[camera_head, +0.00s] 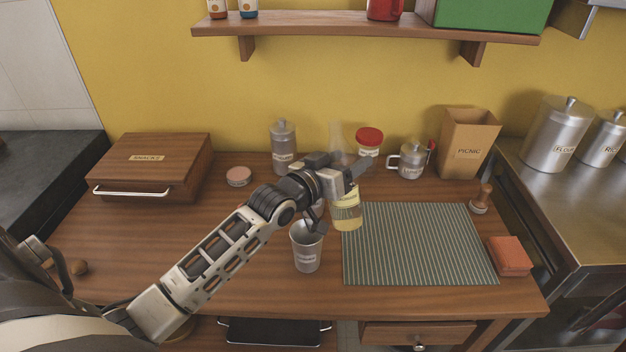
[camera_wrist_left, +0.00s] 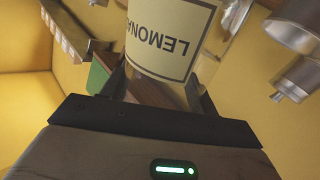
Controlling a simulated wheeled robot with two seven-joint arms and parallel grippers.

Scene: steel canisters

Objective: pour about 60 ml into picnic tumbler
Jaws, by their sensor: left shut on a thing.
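My left gripper (camera_head: 345,183) is shut on a clear lemonade bottle (camera_head: 346,217) with pale yellow liquid low in it. The bottle is about upright, its clear neck rising above the gripper. In the left wrist view its LEMONADE label, partly cut off (camera_wrist_left: 172,38), shows between the fingers (camera_wrist_left: 162,92). A grey metal tumbler (camera_head: 307,252) stands upright on the table, left of and nearer than the bottle. Its small label is too small to read, and its inside is hard to see. I cannot tell whether the bottle touches the table. My right gripper is not in view.
A striped mat (camera_head: 420,245) lies bare right of the bottle. A wooden box (camera_head: 155,165) is left, a sponge (camera_head: 509,256) right.

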